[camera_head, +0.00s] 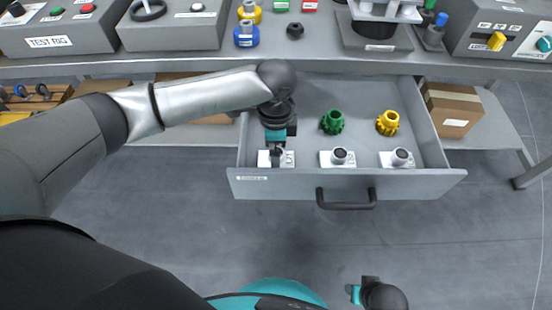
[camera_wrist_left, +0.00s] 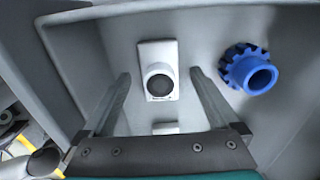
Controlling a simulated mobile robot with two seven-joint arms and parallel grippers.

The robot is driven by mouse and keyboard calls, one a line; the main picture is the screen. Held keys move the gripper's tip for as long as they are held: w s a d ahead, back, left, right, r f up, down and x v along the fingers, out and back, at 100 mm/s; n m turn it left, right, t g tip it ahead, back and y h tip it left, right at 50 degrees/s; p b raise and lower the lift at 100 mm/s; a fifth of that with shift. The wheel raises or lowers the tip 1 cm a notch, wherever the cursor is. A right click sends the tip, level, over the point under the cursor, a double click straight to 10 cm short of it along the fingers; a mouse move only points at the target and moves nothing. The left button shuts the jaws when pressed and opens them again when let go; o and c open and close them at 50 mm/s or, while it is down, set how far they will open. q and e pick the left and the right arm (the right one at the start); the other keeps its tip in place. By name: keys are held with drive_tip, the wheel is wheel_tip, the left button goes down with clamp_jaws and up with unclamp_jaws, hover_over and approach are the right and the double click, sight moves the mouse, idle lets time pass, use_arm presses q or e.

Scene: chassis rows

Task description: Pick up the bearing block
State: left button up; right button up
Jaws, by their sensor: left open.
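A bearing block, a white plate carrying a grey round housing with a dark bore, lies in the open drawer (camera_head: 250,186). It shows in the head view (camera_head: 264,159), partly hidden by my left gripper, and in the left wrist view (camera_wrist_left: 146,56). My left gripper (camera_head: 277,152) points down over it and is open. In the left wrist view its fingers (camera_wrist_left: 160,76) appear on either side of the block, with gaps; the height between them is unclear. Two similar blocks (camera_head: 328,160) (camera_head: 387,161) lie to the right. My right gripper (camera_head: 355,293) is low in the head view, its jaws unclear.
A blue gear (camera_wrist_left: 237,70) lies beside the block; green (camera_head: 332,122) and yellow (camera_head: 388,123) gears lie farther right. The drawer walls and handle (camera_head: 346,205) are close. The bench edge (camera_head: 180,66) runs behind. A cardboard box (camera_head: 454,108) stands right of the drawer.

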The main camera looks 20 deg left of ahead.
use_arm(q)
drive_tip(key=shift+f, duration=0.1)
drive_tip(key=shift+c, duration=0.2)
clamp_jaws()
idle(0.6)
